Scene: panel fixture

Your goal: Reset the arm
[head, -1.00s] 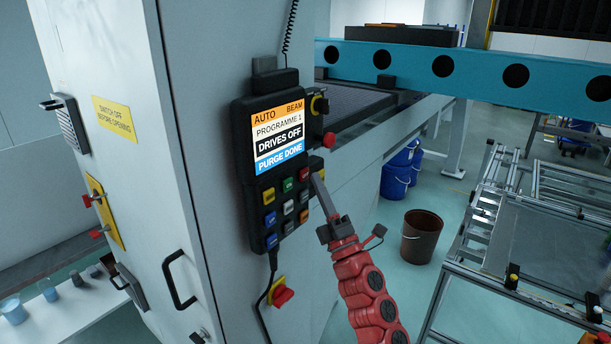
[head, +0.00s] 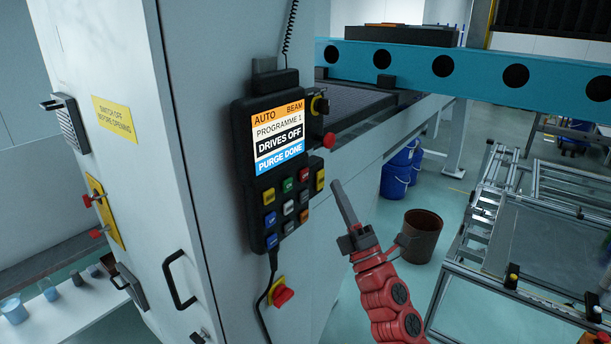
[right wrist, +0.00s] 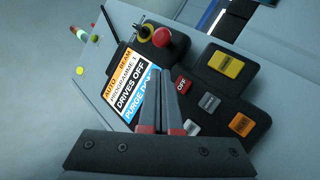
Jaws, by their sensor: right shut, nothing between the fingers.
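My right arm, red with a grey gripper (head: 345,205), comes up from the bottom in the head view. The gripper is shut and empty, its fingers pointing up and left. It stands in free air to the right of the black control pendant (head: 243,210) and does not touch it. The pendant's screen (head: 278,135) reads AUTO, BEAM, PROGRAMME 1, DRIVES OFF and PURGE DONE. In the right wrist view the closed fingers (right wrist: 168,78) show in front of the pendant, covering part of its screen (right wrist: 130,88). My left gripper is not in view.
The pendant hangs on a pale cabinet (head: 110,60) with a black handle (head: 178,282). A red emergency button (head: 329,140) sticks out at the pendant's right. A brown bucket (head: 421,238), blue buckets (head: 396,178) and a metal frame table (head: 520,290) stand to the right.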

